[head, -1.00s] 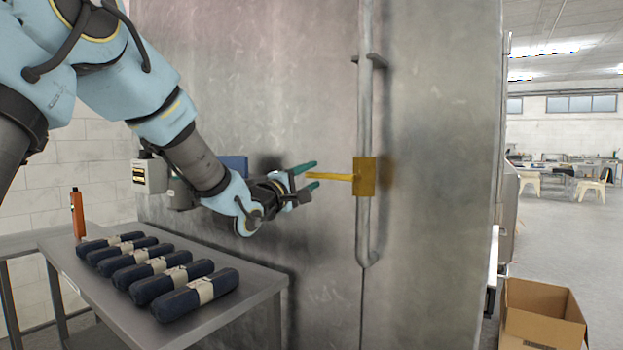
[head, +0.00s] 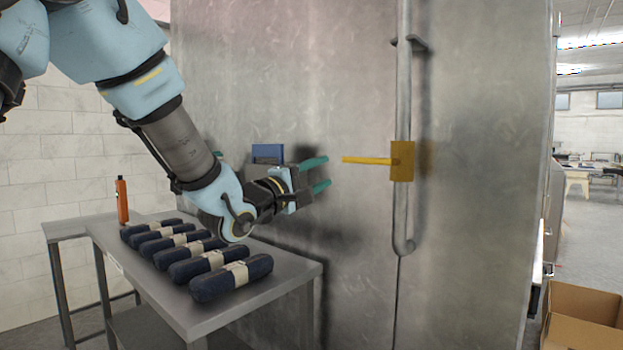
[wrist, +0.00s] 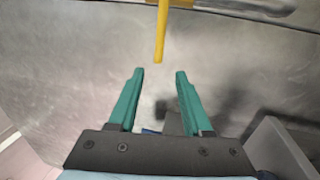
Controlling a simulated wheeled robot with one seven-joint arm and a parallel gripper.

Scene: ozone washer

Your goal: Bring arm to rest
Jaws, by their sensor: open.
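My gripper (head: 322,174) is open and empty, with its two green fingers apart in front of the metal door of the washer (head: 300,60). In the wrist view my gripper (wrist: 159,72) has nothing between its fingers. A yellow handle piece (head: 402,161) is fixed on the long vertical door bar (head: 403,215). Its thin yellow rod points left toward my fingertips, with a small gap between. The yellow rod also shows in the wrist view (wrist: 161,35), beyond the fingertips. The door looks shut.
A metal table (head: 285,288) at lower left holds several dark rolled bundles (head: 232,277) with pale bands, below my arm. An orange tool (head: 122,199) stands behind them. A blue box (head: 267,153) is behind my gripper. An open cardboard box (head: 585,315) sits at lower right.

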